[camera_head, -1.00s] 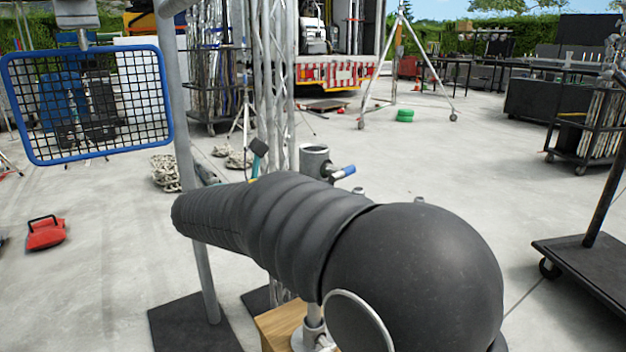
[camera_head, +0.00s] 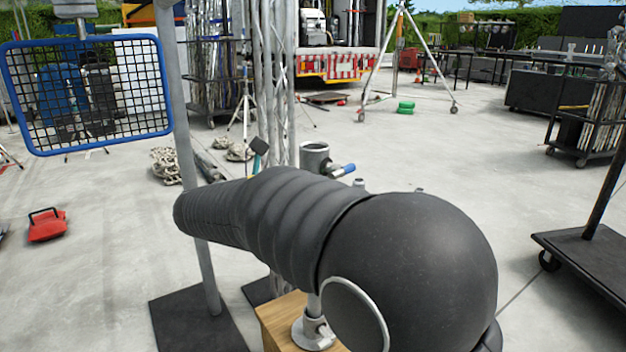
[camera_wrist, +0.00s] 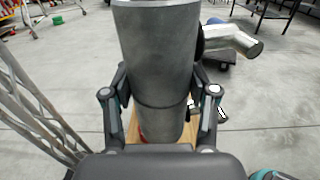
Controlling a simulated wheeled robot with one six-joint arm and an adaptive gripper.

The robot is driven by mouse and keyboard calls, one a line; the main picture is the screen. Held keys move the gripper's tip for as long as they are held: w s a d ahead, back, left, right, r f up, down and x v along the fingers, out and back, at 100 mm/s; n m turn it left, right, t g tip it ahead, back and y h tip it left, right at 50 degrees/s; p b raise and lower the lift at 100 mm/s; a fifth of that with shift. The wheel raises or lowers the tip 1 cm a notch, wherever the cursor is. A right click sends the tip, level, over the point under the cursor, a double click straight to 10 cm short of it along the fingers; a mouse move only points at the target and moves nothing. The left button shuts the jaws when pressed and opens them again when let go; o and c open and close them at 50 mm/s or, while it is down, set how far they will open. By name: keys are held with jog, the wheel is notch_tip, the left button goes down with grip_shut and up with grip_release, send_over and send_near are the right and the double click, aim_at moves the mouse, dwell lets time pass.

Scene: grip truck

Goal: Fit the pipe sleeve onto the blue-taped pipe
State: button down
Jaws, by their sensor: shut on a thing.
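A grey metal cylinder, which looks like the pipe sleeve (camera_wrist: 158,65), stands upright between the fingers of my gripper (camera_wrist: 160,92) in the wrist view. The fingers are shut on its two sides. In the head view the sleeve's open top (camera_head: 315,150) shows beyond my dark arm, which hides most of my gripper. A short pipe with a blue band (camera_head: 345,169) sticks out just right of the sleeve; I cannot tell whether they touch. The sleeve's lower end is partly hidden.
A wooden block (camera_head: 284,320) with a metal pipe foot (camera_head: 314,332) stands below my arm. A metal truss (camera_head: 274,80) rises behind it, and a blue-framed mesh panel (camera_head: 86,148) is at left. A dark trolley (camera_head: 590,260) stands right. Open concrete floor lies behind.

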jog(key=shift+f, duration=0.4)
jog(key=shift+f+b, duration=0.8)
jog(key=shift+f, duration=1.3)
jog(key=shift+f, duration=0.35)
jog(key=shift+c, duration=1.2)
grip_release()
jog(key=shift+f, duration=0.1)
jog(key=shift+a, duration=0.1)
jog(key=v, duration=1.2)
